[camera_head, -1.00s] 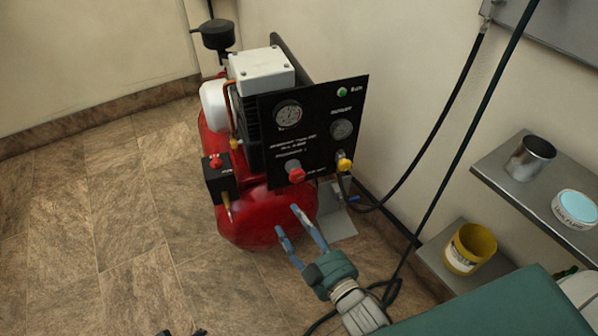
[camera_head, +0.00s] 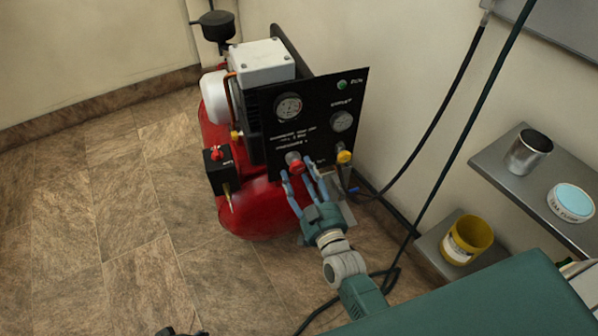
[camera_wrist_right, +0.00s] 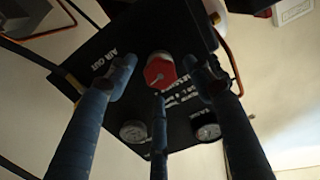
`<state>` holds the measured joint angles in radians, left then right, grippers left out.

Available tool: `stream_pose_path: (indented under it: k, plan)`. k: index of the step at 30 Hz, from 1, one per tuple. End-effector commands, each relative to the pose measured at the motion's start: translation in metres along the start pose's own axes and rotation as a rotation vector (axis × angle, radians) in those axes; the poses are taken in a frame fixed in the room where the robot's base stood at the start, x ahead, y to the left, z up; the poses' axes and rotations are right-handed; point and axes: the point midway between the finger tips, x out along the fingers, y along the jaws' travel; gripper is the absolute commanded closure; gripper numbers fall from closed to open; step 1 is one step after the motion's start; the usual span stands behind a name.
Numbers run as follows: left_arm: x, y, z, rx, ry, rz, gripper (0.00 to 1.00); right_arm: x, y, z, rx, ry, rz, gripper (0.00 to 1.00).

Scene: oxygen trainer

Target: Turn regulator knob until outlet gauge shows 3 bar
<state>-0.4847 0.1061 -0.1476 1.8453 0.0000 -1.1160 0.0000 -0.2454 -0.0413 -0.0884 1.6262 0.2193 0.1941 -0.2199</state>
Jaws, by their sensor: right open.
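The red regulator knob (camera_head: 294,163) sits low on the black panel (camera_head: 312,88) of the compressor. It also shows in the right wrist view (camera_wrist_right: 160,70), with a pale line on its face. Two round gauges are above it, the left one (camera_head: 289,106) and the right one (camera_head: 342,121); their needles are too small to read and I cannot tell their labels. My right gripper (camera_head: 299,174) is open, its blue fingers just below and in front of the knob. In the wrist view the fingers stand around the knob, apparently without gripping it. A dark part at the bottom edge may be my left gripper (camera_head: 182,332).
The red tank (camera_head: 255,212) is below, with a black switch box (camera_head: 221,171) at left. Hoses hang at right. Shelves there hold a metal cup (camera_head: 528,153) and a yellow tub (camera_head: 467,240).

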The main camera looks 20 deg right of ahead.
Motion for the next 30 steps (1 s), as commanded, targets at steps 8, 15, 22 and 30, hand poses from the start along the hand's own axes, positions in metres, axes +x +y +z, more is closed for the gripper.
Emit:
stream_pose_path:
  k: [8, 15, 22, 30]
  plan:
    - [-0.009, -0.001, -0.005, -0.001, 0.006, -0.001, 0.48, 0.018, 0.0, 0.0, 0.0, -0.001, 0.0, 0.48]
    - [-0.009, -0.001, -0.005, -0.001, 0.006, -0.001, 0.48, 0.018, 0.0, 0.0, 0.0, -0.001, 0.0, 0.52]
    - [-0.009, -0.001, -0.005, -0.001, 0.006, -0.001, 0.48, 0.018, 0.0, 0.0, 0.0, -0.002, 0.0, 0.93]
    - [0.009, 0.0, 0.008, 0.001, -0.013, 0.0, 0.48, 0.018, 0.0, -0.001, 0.055, -0.004, -0.001, 0.93]
